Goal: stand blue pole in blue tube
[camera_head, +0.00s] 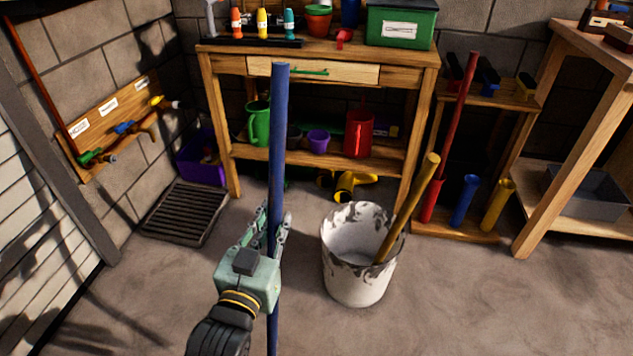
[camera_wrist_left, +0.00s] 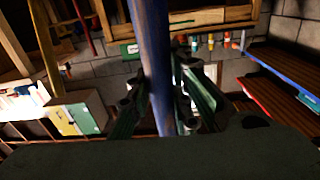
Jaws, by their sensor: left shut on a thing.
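My left gripper (camera_head: 268,236) is shut on the blue pole (camera_head: 279,130) and holds it nearly upright, left of the white bucket. The pole's lower end runs out of the bottom of the head view. In the left wrist view the blue pole (camera_wrist_left: 152,60) passes between the fingers of my left gripper (camera_wrist_left: 160,108). The blue tube (camera_head: 464,200) stands on the low wooden rack at the right, between a red tube (camera_head: 432,200) and a yellow tube (camera_head: 498,204). A red pole (camera_head: 463,125) stands in the red tube. My right gripper is not in view.
A paint-stained white bucket (camera_head: 352,285) with a yellow pole (camera_head: 412,200) leaning in it stands on the floor between my left gripper and the rack. A wooden workbench (camera_head: 220,135) is behind. A floor grate (camera_head: 186,213) lies at left. The front right floor is clear.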

